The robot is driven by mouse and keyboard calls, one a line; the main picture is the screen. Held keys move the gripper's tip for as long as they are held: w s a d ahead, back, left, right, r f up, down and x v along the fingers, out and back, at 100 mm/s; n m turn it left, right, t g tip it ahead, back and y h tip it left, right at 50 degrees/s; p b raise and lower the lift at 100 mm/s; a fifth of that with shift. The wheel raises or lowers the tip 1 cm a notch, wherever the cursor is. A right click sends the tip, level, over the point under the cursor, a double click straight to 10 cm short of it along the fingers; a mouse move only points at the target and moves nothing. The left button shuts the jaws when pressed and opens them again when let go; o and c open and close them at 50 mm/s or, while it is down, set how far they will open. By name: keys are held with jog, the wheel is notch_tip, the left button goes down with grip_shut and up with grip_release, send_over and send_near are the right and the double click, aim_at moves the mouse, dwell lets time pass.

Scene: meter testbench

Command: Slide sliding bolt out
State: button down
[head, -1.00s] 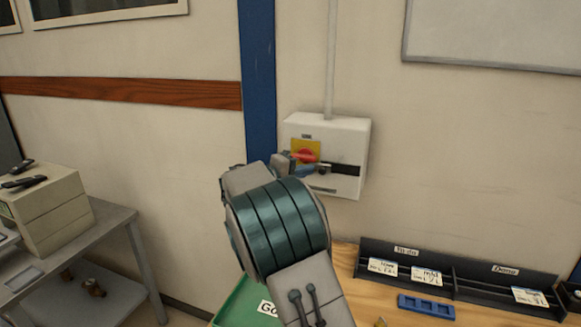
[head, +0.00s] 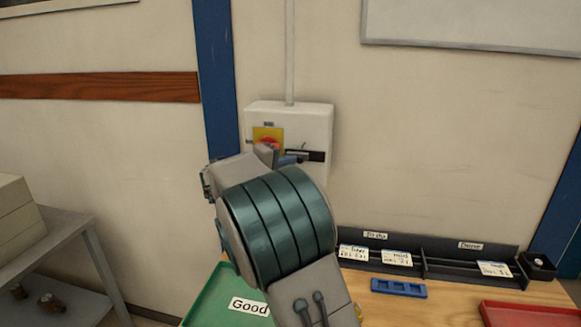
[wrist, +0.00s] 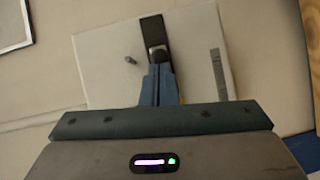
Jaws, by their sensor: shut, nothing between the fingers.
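A pale wall box (head: 318,120) carries a dark bolt strip (head: 317,156) on its front. In the wrist view the strip (wrist: 152,27) runs up to the box's edge, and a grey bolt knob (wrist: 158,52) sits at its lower end. My gripper (wrist: 160,70) is shut, with its blue fingers together and nothing between them. The fingertips are right at the knob; I cannot tell whether they touch it. In the head view my gripper (head: 292,160) is in front of the box, at the strip's left part, and my arm hides the box's lower left.
A red switch on a yellow plate (head: 262,133) is left of the strip. A small peg (wrist: 130,60) stands out from the box in the wrist view. Below are a green tray (head: 205,300), a black rack (head: 440,255), a blue block (head: 398,288) and a red tray (head: 530,313).

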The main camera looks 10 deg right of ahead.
jog(key=shift+a, duration=0.15)
jog(key=w+a+b+v, duration=0.1)
jog(key=w+b+v, duration=0.1)
jog(key=v, duration=1)
jog(key=shift+a+r, duration=0.25)
jog(key=shift+a, duration=0.35)
jog(key=shift+s+d, duration=0.1)
jog(key=shift+d, duration=0.05)
jog(key=s+d+f+m+g+y, duration=0.1)
jog(key=s+d+f+g+y, duration=0.3)
jog(key=d, duration=0.3)
jog(key=s+d+f+m+g+y, duration=0.1)
jog(key=s+d+f, duration=0.3)
jog(key=s+d, duration=0.2)
jog(key=s+f+m+y, duration=0.2)
jog(key=s+f+y, duration=0.2)
jog(key=s, duration=0.7)
jog(key=s+f+m+g+y, duration=0.1)
jog(key=s+f+y, duration=0.3)
jog(key=s, duration=0.7)
jog(key=shift+s+a+f+m+g+y, duration=0.3)
jog(key=shift+s+f+m+y, duration=0.1)
jog(key=shift+f, duration=0.55)
